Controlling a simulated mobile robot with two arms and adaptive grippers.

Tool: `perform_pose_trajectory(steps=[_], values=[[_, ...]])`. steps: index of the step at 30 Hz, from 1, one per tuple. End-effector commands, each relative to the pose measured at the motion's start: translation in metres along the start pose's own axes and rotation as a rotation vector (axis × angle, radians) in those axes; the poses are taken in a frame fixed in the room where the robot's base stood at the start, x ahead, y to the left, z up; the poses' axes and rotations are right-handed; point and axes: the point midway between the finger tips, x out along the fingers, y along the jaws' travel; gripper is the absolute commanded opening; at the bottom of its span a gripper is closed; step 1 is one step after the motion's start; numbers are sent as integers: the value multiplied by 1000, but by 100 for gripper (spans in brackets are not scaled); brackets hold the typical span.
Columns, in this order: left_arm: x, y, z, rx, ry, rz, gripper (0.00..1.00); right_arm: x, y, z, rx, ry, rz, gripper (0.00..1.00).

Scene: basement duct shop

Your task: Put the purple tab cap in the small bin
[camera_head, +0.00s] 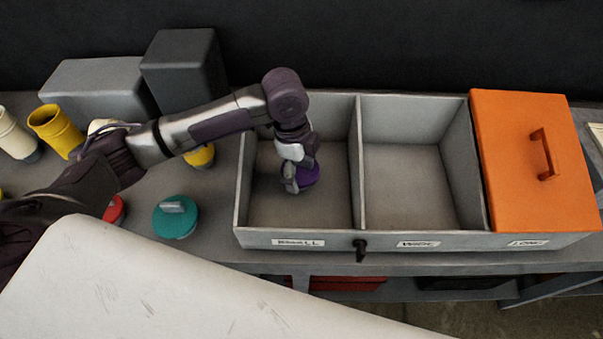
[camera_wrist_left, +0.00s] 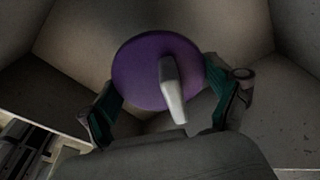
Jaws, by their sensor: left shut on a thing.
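The purple tab cap (camera_head: 309,175) is a round purple disc with a grey upright tab. It also shows in the left wrist view (camera_wrist_left: 140,72), between the two fingers. My left gripper (camera_head: 293,178) is shut on the cap, within the left compartment of a grey divided bin (camera_head: 295,239). In the head view the gripper hides part of the cap; I cannot tell whether the cap touches the compartment floor. The left compartment's front label (camera_head: 298,243) is blurred and seems to end in "LL". My right gripper is not in view.
The middle compartment (camera_head: 410,185) is open and empty. An orange lid (camera_head: 515,190) with a handle covers the right one. A black latch (camera_head: 360,250) sticks out in front. A teal tab cap (camera_head: 175,222), a red piece (camera_head: 114,211) and a yellow cylinder (camera_head: 58,132) stand left.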

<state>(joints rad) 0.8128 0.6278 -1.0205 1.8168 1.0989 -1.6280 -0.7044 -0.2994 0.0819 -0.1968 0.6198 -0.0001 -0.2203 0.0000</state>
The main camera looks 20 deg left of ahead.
Motion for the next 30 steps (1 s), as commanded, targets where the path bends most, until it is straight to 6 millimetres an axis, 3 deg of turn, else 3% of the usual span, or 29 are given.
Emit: perform_pose_trajectory(steps=[6,18,19,20,30], values=[[27,1,3,0,1,3,48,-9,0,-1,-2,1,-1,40],[33,1,4,0,0,1,48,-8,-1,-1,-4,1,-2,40],[33,1,4,0,0,1,95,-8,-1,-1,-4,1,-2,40],[32,1,4,0,0,1,100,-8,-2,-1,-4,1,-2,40],[32,1,4,0,0,1,100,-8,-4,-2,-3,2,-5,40]])
